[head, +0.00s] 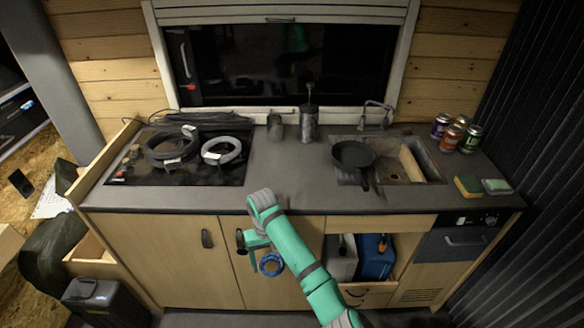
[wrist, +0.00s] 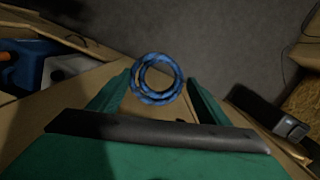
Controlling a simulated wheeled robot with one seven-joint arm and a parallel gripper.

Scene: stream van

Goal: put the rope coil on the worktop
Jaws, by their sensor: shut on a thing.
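A blue rope coil (head: 271,264) hangs at the end of my gripper (head: 256,249), in front of the cabinet doors and below the worktop's front edge. In the wrist view the coil (wrist: 157,79) shows as a ring of blue rope between the fingertips of my gripper (wrist: 157,88), which is shut on it. The grey worktop (head: 295,180) runs across the cabinet above and behind the gripper. Its middle part, between the hob and the sink, is bare.
Two cable coils (head: 222,151) lie on the hob at left. A pan (head: 353,155) sits over the sink. Several cans (head: 453,136) and sponges (head: 468,186) are at right. A canister (head: 307,124) stands at the back. A blue container (head: 375,259) is in the open compartment.

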